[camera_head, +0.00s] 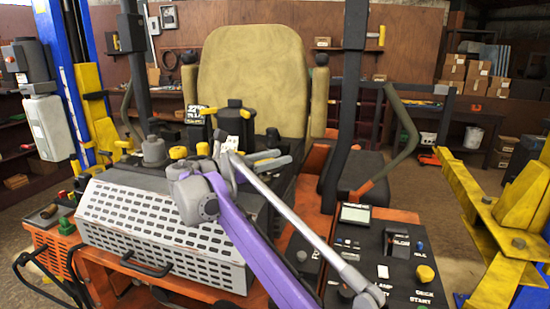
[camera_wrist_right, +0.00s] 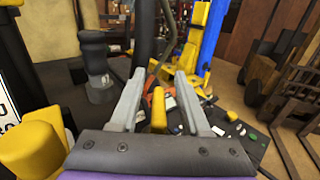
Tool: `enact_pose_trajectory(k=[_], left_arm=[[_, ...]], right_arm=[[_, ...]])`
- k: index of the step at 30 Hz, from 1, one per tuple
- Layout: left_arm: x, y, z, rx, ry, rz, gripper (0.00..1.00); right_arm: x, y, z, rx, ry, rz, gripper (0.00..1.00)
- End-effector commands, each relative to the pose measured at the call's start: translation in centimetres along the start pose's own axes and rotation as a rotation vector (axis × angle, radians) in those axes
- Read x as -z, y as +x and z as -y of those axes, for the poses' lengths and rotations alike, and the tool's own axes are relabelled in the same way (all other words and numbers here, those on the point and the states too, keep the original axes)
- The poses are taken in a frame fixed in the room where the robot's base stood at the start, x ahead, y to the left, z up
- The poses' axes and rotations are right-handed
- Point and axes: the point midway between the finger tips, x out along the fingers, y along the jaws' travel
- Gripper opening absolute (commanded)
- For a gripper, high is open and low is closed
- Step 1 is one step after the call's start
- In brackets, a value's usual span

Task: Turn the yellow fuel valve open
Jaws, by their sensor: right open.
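A yellow handle, which looks like the fuel valve (camera_wrist_right: 158,110), stands between the two grey fingers of my right gripper (camera_wrist_right: 159,76) in the right wrist view. The fingers are apart on either side of it, and gaps show; I cannot tell whether they touch it. The valve's base is hidden. My left gripper is not in view.
A tan seat (camera_head: 252,75) stands behind the gripper. A perforated grey cover (camera_head: 150,235) lies front left. A black control panel (camera_head: 385,265) with a yellow knob (camera_head: 425,273) is front right. Dark and yellow-capped fittings (camera_head: 178,152) crowd the gripper's left. Yellow lift parts flank the machine.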

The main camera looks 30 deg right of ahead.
Motion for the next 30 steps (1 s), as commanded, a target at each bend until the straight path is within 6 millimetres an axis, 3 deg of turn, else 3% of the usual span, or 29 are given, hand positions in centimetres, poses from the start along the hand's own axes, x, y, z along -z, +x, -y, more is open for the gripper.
enact_pose_trajectory(k=[5, 13, 30], left_arm=[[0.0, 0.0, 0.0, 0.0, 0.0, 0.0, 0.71], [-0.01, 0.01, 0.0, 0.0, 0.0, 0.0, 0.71], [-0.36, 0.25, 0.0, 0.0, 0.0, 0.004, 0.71]], right_arm=[[0.02, 0.0, 0.0, 0.0, 0.0, 0.0, 0.46], [0.02, -0.02, 0.0, 0.0, 0.0, 0.0, 0.01], [0.14, -0.04, -0.13, -0.062, -0.001, -0.001, 0.0]])
